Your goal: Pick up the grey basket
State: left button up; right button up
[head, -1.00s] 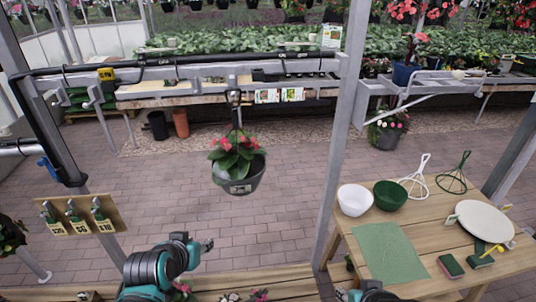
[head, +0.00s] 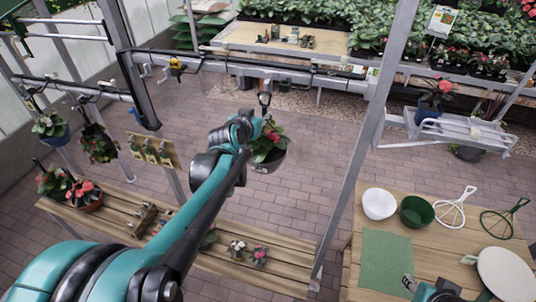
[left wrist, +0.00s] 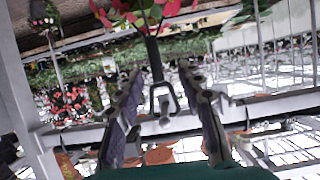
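The grey basket (head: 264,166) hangs from the metal rail in the head view, with a red-flowered green plant in it. Its dark hanger (head: 265,90) rises to the rail. My left gripper (head: 257,122) is beside the hanger, above the basket, and partly hides the plant. In the left wrist view the left gripper (left wrist: 164,105) is open, with the hanger's stem (left wrist: 154,58) and loop between its two fingers; no firm contact shows. Red flowers show at that view's top. My right gripper (head: 432,290) is partly seen at the lower edge; its fingers are unclear.
The rail (head: 215,62) runs behind the left gripper. A grey post (head: 362,135) stands to the right. A wooden table (head: 335,270) holds bowls, hangers and a green mat (head: 386,262). A slatted bench (head: 280,262) with small flowers lies below my left arm.

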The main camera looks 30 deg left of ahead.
aim_at(264, 113)
pick_arm(q)
jog(key=x, duration=0.4)
jog(key=shift+w+d+f+p, duration=0.25)
jog(key=shift+w+f+p, duration=0.05)
jog(key=shift+w+p, duration=0.1)
jog(key=shift+w+a+f, duration=0.25)
jog(key=shift+w, duration=0.1)
jog(key=shift+s+d, duration=0.1)
jog(key=shift+d, duration=0.05)
jog(key=shift+r, duration=0.1)
grip_shut()
